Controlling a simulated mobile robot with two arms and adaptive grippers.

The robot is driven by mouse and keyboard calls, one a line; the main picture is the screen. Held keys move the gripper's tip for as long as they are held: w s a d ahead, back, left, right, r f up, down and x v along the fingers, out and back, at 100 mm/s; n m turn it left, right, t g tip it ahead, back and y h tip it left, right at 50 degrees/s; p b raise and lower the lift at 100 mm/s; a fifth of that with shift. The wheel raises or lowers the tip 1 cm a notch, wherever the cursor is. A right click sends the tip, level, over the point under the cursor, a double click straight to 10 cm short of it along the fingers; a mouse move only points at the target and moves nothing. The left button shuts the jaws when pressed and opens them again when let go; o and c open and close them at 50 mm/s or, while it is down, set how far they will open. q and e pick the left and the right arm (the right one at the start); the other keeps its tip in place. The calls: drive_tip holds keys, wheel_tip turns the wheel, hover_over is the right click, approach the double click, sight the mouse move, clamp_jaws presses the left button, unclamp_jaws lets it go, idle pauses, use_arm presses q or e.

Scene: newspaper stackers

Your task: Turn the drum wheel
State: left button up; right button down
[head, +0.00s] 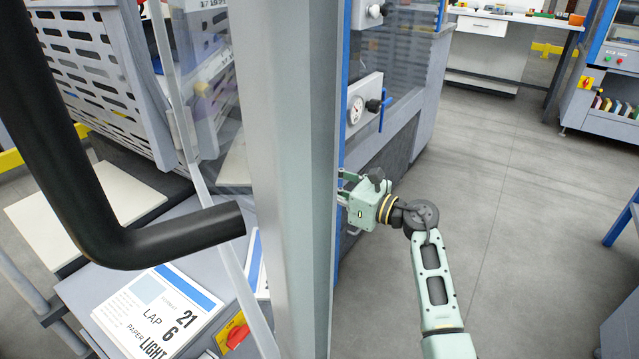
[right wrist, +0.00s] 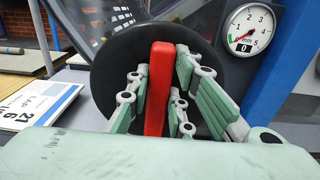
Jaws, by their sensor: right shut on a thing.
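The drum wheel (right wrist: 112,72) is a round black disc in the middle of the right wrist view. A red bar (right wrist: 158,88) stands upright across its face. My right gripper (right wrist: 161,82) has its green fingers on both sides of the red bar and is shut on it. In the head view the right gripper (head: 346,187) reaches in behind a wide grey post (head: 292,150). The post hides the wheel and part of the fingers there. My left gripper is in neither view.
A dial gauge (right wrist: 250,28) sits at the wheel's upper right. A thick black bent handle (head: 70,150) and a clear panel stand at the left of the head view. Printed newspapers (head: 160,305) lie on a grey surface near a red switch (head: 237,336). Open floor (head: 480,200) lies right.

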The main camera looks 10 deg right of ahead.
use_arm(q)
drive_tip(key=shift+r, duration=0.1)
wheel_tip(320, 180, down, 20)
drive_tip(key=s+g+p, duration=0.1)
drive_tip(key=p, duration=0.6)
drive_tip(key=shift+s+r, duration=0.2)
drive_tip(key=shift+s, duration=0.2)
use_arm(e)
drive_tip(key=shift+w+d+f+m, duration=0.45)
drive_tip(key=shift+f+m, duration=0.15)
drive_tip(key=shift+m, duration=2.4)
drive_tip(key=shift+w+d+f+m, duration=0.45)
drive_tip(key=shift+f+m, duration=0.2)
drive_tip(key=shift+m, duration=2.35)
drive_tip(key=shift+w+d+f+m, duration=0.4)
drive_tip(key=shift+d+f+m, duration=0.15)
drive_tip(key=shift+m, duration=2.45)
drive_tip(key=shift+f, duration=0.1)
drive_tip(key=c, duration=1.6)
unclamp_jaws()
drive_tip(key=shift+o, duration=0.2)
drive_tip(key=shift+a, duration=0.1)
